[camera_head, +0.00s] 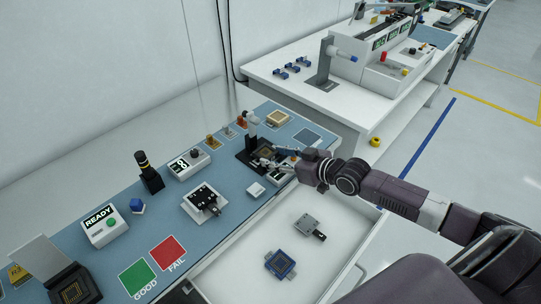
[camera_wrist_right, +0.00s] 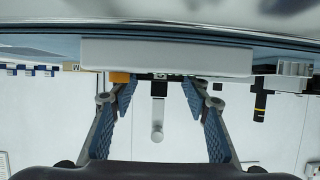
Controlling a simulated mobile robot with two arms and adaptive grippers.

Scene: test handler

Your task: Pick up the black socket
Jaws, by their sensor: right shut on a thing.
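The black socket (camera_head: 250,157) has a gold-coloured centre and sits on the blue mat towards the far end of the bench. My right gripper (camera_head: 276,158) reaches in from the right at the socket's right side, its fingers spread around its width and shut on it. The fingers partly hide that side. In the right wrist view, the gripper (camera_wrist_right: 162,90) shows its two blue-padded fingers well apart, with a pale slab (camera_wrist_right: 165,55) across the fingertips; the socket cannot be made out clearly there. My left gripper is out of view.
A white block (camera_head: 256,189) and a black fixture on a white base (camera_head: 205,202) stand nearby. An open white drawer (camera_head: 235,272) below holds a blue socket (camera_head: 280,264) and a grey one (camera_head: 307,224).

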